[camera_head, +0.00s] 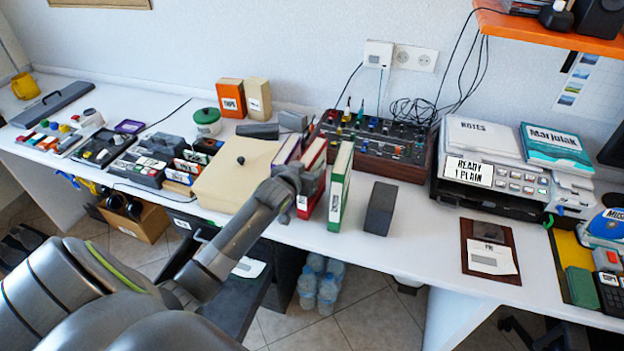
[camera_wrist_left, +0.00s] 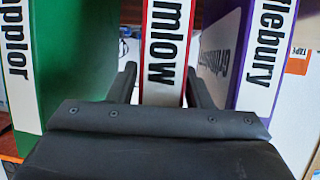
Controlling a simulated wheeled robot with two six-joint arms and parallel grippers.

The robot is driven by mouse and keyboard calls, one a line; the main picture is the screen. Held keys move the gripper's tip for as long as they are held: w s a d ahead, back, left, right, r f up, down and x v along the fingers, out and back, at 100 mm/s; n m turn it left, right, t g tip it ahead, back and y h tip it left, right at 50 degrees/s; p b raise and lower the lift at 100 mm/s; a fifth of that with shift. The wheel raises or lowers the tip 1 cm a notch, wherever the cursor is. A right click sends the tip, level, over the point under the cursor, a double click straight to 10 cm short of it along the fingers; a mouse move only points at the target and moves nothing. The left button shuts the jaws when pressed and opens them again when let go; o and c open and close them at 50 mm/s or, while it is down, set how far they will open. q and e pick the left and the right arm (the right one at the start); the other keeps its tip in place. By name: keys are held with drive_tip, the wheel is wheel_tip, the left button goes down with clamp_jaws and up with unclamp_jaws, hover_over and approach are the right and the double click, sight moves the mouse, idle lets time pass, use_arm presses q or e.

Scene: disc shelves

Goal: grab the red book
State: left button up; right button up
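The red book (camera_head: 314,157) stands upright on the white desk, between a purple book (camera_head: 287,150) and a green book (camera_head: 340,185). In the left wrist view, the red book (camera_wrist_left: 163,50) shows its white spine label, with the green book (camera_wrist_left: 70,60) at left and the purple book (camera_wrist_left: 245,50) at right. My left gripper (camera_head: 300,180) is at the red book's near side. Its two fingers (camera_wrist_left: 160,85) are apart, one on each side of the red spine, with small gaps visible. My right gripper is not in view.
A dark grey block (camera_head: 380,208) stands right of the green book. A beige box (camera_head: 235,175) lies left of the books, and a mixer (camera_head: 375,140) sits behind. Desk space between the block and the brown clipboard (camera_head: 490,250) is clear.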

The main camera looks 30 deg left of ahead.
use_arm(q)
clamp_jaws()
idle(1.0)
drive_tip(key=shift+r, duration=0.1)
